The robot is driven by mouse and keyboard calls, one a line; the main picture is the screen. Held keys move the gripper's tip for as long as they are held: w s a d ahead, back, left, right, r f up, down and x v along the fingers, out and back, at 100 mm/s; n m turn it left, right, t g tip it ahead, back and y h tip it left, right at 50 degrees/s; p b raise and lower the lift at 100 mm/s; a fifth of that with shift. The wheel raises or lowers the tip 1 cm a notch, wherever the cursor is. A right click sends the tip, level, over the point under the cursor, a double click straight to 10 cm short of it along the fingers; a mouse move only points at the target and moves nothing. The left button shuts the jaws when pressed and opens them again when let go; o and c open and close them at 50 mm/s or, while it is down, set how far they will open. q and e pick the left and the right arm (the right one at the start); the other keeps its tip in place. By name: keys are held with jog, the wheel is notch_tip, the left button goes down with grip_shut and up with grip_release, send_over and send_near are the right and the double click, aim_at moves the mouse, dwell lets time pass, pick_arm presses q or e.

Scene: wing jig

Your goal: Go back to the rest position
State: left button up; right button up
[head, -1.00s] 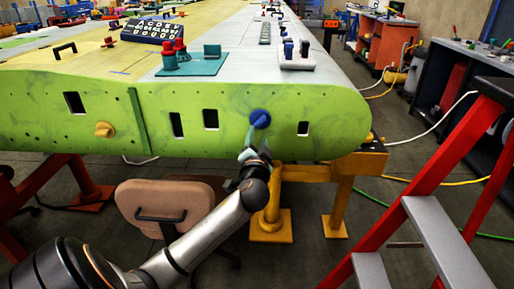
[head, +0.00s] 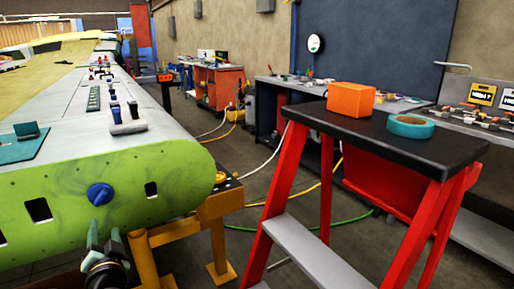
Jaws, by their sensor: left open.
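My left gripper (head: 104,240) is at the lower left of the head view, with its teal fingers apart and empty. It points up toward the green front edge of the wing (head: 120,215). A blue knob (head: 100,194) sits on that green face just above the fingertips, with a small gap in the picture. My right gripper does not show.
A red stepladder (head: 285,180) stands at the right, with an orange box (head: 351,99) and a teal tape roll (head: 410,126) on its black top. A yellow stand (head: 216,215) holds the wing. Workbenches and cables lie behind; some floor is open between.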

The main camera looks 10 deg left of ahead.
pick_arm(q)
jog(key=s+d+f+m+g+h, duration=0.1)
jog(key=s+d+f+m+h, duration=0.2)
jog(key=d+f, duration=0.55)
jog(key=s+d+f+g+h, duration=0.1)
jog(key=s+d+f+h, duration=0.3)
jog(key=f, duration=0.7)
jog(key=s+d+f+n+g+h, duration=0.1)
jog(key=s+d+f+g+h, duration=0.2)
jog(key=s+d+f+h, duration=0.7)
jog(key=s+d+r+n+y+p, duration=0.1)
jog(key=s+d+r+y+p, duration=0.1)
jog(key=r+p, duration=0.8)
jog(key=shift+s+d+t+y+p, duration=0.25)
jog(key=shift+s+y+p, duration=0.6)
jog(key=shift+p, duration=1.3)
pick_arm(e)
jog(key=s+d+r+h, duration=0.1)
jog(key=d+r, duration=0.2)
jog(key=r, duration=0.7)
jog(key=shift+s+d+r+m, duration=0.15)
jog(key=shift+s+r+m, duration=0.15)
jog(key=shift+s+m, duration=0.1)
pick_arm(q)
jog(key=shift+s+r, duration=0.1)
jog(key=shift+s, duration=0.05)
